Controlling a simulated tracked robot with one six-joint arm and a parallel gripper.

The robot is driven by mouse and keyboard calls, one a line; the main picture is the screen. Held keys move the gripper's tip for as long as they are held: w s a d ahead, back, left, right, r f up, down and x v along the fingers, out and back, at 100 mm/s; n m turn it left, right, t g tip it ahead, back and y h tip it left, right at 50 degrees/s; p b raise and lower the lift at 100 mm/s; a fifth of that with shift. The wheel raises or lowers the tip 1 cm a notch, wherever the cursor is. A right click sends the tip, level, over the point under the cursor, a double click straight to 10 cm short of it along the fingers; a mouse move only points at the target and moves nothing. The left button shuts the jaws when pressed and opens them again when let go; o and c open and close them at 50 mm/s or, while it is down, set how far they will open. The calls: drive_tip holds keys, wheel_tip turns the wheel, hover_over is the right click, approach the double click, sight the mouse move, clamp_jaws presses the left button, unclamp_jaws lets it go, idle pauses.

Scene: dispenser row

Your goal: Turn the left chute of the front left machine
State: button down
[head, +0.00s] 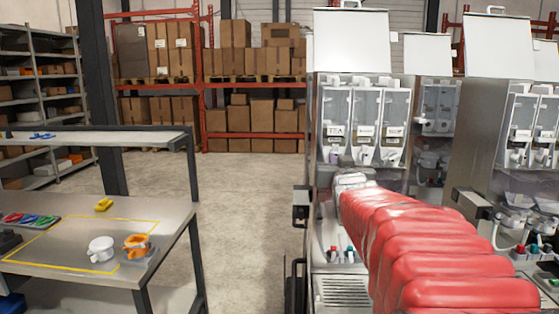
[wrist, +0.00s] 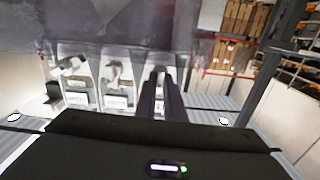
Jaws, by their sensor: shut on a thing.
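The front left machine (head: 322,100) stands right of centre in the head view, with three clear canisters side by side. Its left canister (head: 337,105) has a label low on its front; the chute below it is mostly hidden by my gripper. The middle chute (head: 365,157) and right chute (head: 392,155) hang free. In the wrist view, which looks turned over, my gripper (wrist: 166,82) reaches the canister at the right end of the three. Its dark fingers are close together, shut on the left chute. The chute's exact angle cannot be told.
More machines (head: 520,120) stand to the right. A table (head: 150,215) at left holds a white cup-like part (head: 101,249), an orange part (head: 137,246) and a yellow block (head: 104,205). The floor between table and machine is clear.

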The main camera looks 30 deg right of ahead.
drive_tip(key=shift+f+n, duration=0.3)
drive_tip(key=shift+f, duration=0.15)
drive_tip(key=c, duration=2.2)
unclamp_jaws()
drive_tip(key=shift+d, duration=0.1)
drive_tip(key=o, duration=0.4)
drive_tip(key=shift+r, duration=0.3)
drive_tip(key=shift+c, duration=0.2)
drive_tip(key=shift+s, duration=0.1)
